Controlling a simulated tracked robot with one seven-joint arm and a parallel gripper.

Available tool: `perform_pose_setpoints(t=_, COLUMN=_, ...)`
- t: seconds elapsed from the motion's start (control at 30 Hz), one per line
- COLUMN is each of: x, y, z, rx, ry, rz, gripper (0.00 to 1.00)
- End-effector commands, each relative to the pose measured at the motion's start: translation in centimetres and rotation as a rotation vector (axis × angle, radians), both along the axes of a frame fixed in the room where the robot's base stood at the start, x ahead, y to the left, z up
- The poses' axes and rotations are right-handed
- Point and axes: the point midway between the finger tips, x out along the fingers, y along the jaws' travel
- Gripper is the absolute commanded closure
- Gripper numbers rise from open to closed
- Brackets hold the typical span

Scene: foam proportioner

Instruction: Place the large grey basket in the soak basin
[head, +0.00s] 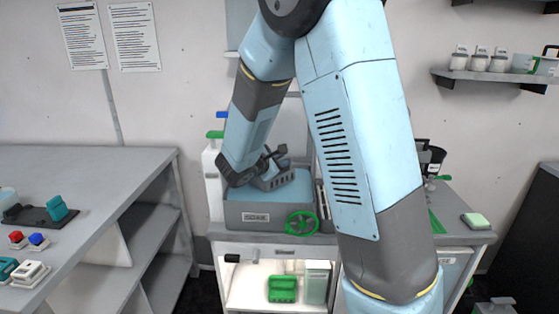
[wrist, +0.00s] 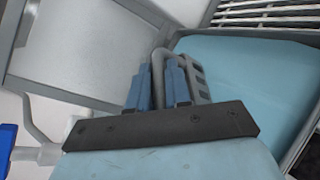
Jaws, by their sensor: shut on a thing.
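The soak basin (head: 234,213) is a grey tub labelled SOAK, with a light blue fill, on the bench behind my arm. The fill also shows in the wrist view (wrist: 255,75). The large grey basket (head: 277,179) has slotted sides and is over the basin's blue area. I cannot tell whether it touches the fill or the floor of the basin. In the wrist view its slotted side (wrist: 198,82) and looped handle show. My gripper (wrist: 160,72) is shut on the handle, one blue finger on each side. In the head view my gripper (head: 263,160) is partly hidden at the basket's handle.
White bottles with green and blue tops stand left of the basin. A green basket (head: 282,289) sits in the lit cabinet below. A grey side table (head: 110,180) stands left; a green sponge (head: 475,220) lies right.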

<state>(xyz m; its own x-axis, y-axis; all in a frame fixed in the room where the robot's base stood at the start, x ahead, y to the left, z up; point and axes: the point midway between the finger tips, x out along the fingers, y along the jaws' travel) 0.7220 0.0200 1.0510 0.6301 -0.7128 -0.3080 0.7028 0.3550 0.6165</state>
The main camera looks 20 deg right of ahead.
Motion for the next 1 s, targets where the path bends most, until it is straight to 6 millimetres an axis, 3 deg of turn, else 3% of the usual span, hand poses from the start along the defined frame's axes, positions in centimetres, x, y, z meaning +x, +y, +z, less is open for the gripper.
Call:
perform_pose_setpoints(t=0.2, x=0.0, y=0.1, z=-0.3, rx=0.000, ry=0.000, rz=0.002, gripper=1.00)
perform_pose_setpoints(t=0.23, x=0.0, y=0.1, z=-0.3, rx=0.000, ry=0.000, rz=0.002, gripper=0.80)
perform_pose_setpoints(t=0.5, x=0.0, y=0.1, z=-0.3, rx=0.000, ry=0.000, rz=0.002, gripper=0.56)
perform_pose_setpoints(t=0.77, x=0.0, y=0.1, z=-0.1, rx=0.000, ry=0.000, rz=0.001, gripper=0.56)
perform_pose_setpoints(t=0.9, x=0.0, y=0.1, z=1.0, rx=0.001, ry=-0.002, rz=0.001, gripper=0.56)
perform_pose_setpoints(t=1.0, x=-1.0, y=1.4, z=1.4, rx=0.002, ry=-0.001, rz=0.004, gripper=0.56)
